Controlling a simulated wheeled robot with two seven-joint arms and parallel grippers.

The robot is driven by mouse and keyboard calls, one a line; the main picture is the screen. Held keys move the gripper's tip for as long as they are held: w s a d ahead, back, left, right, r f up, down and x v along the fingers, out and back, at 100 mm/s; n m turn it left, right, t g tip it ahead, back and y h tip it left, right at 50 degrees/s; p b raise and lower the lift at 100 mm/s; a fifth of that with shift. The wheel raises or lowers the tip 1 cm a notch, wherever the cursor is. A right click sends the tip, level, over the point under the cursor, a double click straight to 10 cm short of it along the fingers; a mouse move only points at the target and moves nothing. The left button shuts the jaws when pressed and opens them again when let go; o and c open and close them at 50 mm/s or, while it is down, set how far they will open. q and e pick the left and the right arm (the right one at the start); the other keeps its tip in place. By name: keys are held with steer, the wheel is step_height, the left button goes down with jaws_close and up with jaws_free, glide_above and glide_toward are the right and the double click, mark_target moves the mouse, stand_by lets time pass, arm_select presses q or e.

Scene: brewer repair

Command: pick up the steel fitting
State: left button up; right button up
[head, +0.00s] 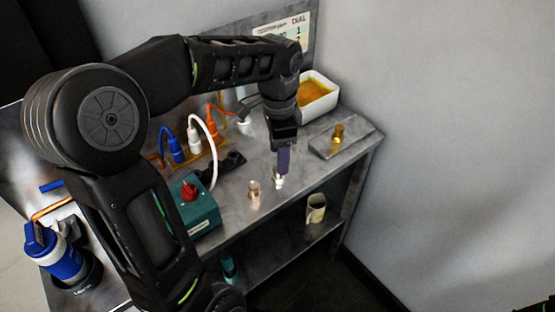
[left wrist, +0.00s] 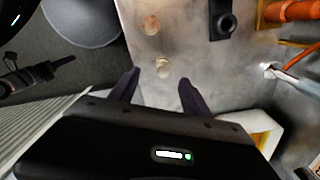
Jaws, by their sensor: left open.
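The steel fitting (head: 279,182) is a small shiny piece on the grey metal bench top, close to the front edge. My left gripper (head: 281,172) points down right above it and partly covers it in the head view. In the left wrist view, the fitting (left wrist: 163,67) lies just ahead of the gap between the open, empty fingers (left wrist: 157,88). A second small, copper-toned fitting (head: 254,190) stands to its left; it also shows in the left wrist view (left wrist: 151,25). My right gripper cannot be made out clearly.
A brass fitting (head: 337,134) sits on a grey block at the right. A white bin (head: 320,103) with orange contents stands behind. A teal box (head: 196,213) with a red knob, a white cable and coloured plugs are left. A mug (head: 316,209) is on the lower shelf.

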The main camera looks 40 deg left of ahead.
arm_select(q)
steer(key=shift+w+a+r, duration=0.2)
steer(key=shift+w+a, duration=0.05)
steer(key=shift+a, duration=0.15)
steer(key=shift+s+d+r, duration=0.1)
steer(key=shift+s+d, duration=0.05)
steer(key=shift+s, duration=0.05)
steer(key=shift+f, duration=1.4)
step_height(320, 180, down, 5)
steer(key=shift+w+f+p, duration=0.1)
steer(key=shift+w+p, duration=0.05)
steer(key=shift+p, duration=0.3)
steer(key=shift+c, duration=0.4)
jaws_close()
